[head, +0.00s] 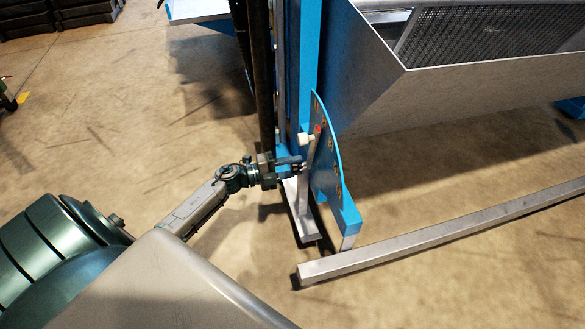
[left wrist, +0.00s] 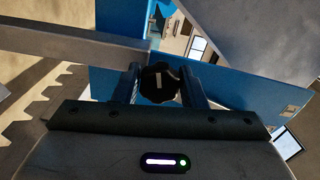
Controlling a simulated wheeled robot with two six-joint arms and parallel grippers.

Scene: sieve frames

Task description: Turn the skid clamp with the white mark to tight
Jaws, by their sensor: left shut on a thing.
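The skid clamp is a black lobed knob (left wrist: 158,84) with a short pale mark on its face, seen in the left wrist view. It sits between the two fingers of my left gripper (left wrist: 163,88), which is shut on it. In the head view my left gripper (head: 291,163) reaches in from the left to the foot of the blue frame, beside the upright blue plate (head: 326,165). The knob is hidden there by the fingers. My right gripper is in neither view.
A pale knob (head: 306,139) sticks out just above my left gripper. A grey metal skid bar (head: 430,233) runs along the floor to the right. A large grey hopper (head: 450,95) overhangs at upper right. The floor at left is mostly clear.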

